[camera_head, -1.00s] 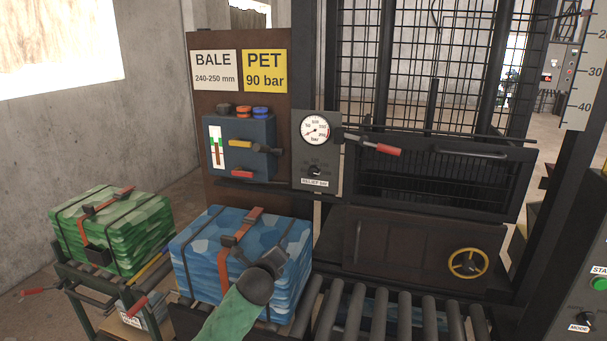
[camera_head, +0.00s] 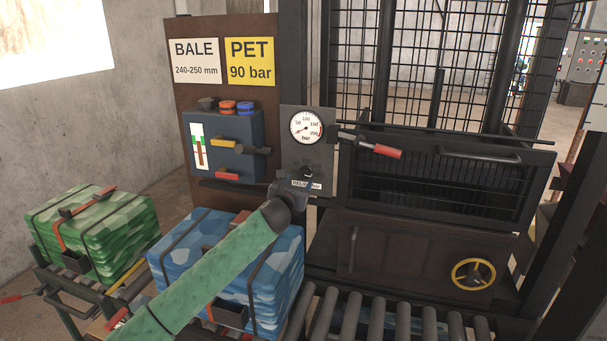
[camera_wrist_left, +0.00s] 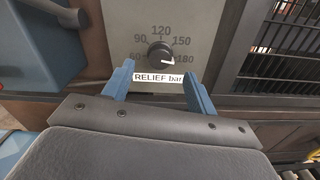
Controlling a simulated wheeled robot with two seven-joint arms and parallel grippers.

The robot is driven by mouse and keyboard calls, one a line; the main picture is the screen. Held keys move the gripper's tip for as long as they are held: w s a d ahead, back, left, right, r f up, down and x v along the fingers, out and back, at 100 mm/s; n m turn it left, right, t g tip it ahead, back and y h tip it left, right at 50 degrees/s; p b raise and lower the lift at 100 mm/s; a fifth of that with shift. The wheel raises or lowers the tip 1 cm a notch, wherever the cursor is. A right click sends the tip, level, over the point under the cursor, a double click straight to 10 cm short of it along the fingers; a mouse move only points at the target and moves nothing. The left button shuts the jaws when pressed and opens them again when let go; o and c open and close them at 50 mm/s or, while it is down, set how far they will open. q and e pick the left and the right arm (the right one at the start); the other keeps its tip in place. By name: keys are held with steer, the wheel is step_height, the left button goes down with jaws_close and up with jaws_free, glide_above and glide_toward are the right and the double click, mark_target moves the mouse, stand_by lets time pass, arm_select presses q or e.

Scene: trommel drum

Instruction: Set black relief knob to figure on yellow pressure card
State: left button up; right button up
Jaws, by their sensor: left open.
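The black relief knob (camera_wrist_left: 160,53) sits on a grey panel with a dial scale running from 60 to 180. Its white pointer mark points right, near 180. A "RELIEF bar" label (camera_wrist_left: 158,77) is just below it. My left gripper (camera_wrist_left: 158,72) is open, its blue fingers below and to either side of the knob, apart from it. In the head view my left gripper (camera_head: 296,178) is in front of the panel, partly covering the label, with the knob (camera_head: 308,172) just beyond. The yellow pressure card (camera_head: 250,62) reads "PET 90 bar". My right gripper is not in view.
A round pressure gauge (camera_head: 307,128) is above the knob. A blue valve box (camera_head: 222,145) with levers stands left of the panel. A red-handled lever (camera_head: 380,151) is to the right. A blue bale (camera_head: 275,265) lies under my left arm.

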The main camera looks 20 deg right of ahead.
mark_target(304, 174)
arm_select(q)
steer(key=p+x, duration=0.1)
steer(key=x, duration=0.3)
steer(key=shift+d, duration=0.1)
steer(key=shift+w+d+p, duration=0.4)
steer(key=shift+w, duration=0.25)
steer(key=shift+w+d+f, duration=0.1)
steer(key=shift+w+f, duration=0.05)
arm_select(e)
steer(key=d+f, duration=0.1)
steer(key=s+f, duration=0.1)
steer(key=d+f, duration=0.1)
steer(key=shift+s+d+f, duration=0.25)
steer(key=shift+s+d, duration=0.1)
arm_select(q)
steer(key=c, duration=1)
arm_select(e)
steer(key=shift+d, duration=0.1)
